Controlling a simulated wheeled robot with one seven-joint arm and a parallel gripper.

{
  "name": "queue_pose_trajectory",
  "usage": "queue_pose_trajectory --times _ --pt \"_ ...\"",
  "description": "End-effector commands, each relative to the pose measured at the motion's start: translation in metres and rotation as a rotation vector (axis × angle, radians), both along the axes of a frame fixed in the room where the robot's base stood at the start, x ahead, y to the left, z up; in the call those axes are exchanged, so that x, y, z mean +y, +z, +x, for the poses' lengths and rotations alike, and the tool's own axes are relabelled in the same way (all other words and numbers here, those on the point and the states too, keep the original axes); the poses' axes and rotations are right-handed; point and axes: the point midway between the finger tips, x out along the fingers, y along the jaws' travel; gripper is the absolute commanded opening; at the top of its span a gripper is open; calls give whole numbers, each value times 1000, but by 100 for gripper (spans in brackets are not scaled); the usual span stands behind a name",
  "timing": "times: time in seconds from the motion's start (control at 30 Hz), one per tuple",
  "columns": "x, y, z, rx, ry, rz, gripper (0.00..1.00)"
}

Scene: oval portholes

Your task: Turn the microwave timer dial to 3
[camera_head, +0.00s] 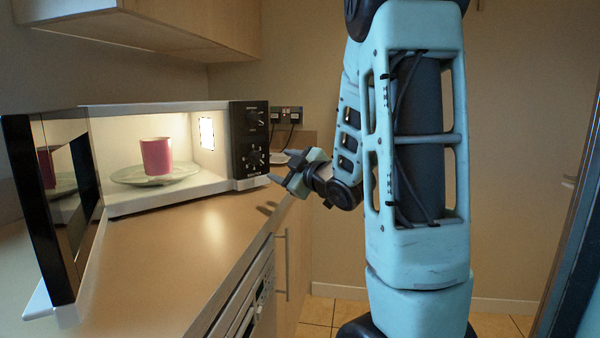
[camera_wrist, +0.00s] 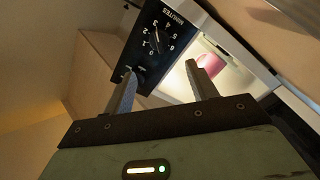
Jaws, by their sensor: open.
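The microwave (camera_head: 166,104) stands on the counter with its door open. Its black control panel (camera_head: 249,138) carries two dials, one above the other. The lower one looks like the timer dial (camera_head: 255,158). In the wrist view the timer dial (camera_wrist: 157,41) shows numbers around it and the word MINUTES, turned in the picture; I cannot tell which number its pointer is at. My gripper (camera_head: 280,166) is open and empty, in front of and right of the panel, apart from it. In the wrist view its fingertips (camera_wrist: 161,71) are spread, the left one overlapping the panel's edge by the other dial.
The open door (camera_head: 22,190) juts out at the left. A pink mug (camera_head: 156,158) and glass plate (camera_head: 128,175) are in the lit interior. Sockets with plugs (camera_head: 287,115) are on the wall behind. The counter (camera_head: 200,240) before the microwave is clear; a cupboard (camera_head: 150,25) hangs above.

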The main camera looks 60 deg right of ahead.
Motion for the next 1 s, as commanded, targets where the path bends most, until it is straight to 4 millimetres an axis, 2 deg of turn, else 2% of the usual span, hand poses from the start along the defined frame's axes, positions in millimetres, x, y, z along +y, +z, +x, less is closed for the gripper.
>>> queue_pose_trajectory --times 0.03,0.23,0.5,1.0 --pt "2 -2 -11 -4 -3 0 57" --pt "9 -5 -34 -5 -1 -5 57" --pt "15 -3 -54 -2 1 -2 57" --pt "17 0 -60 0 0 0 57"
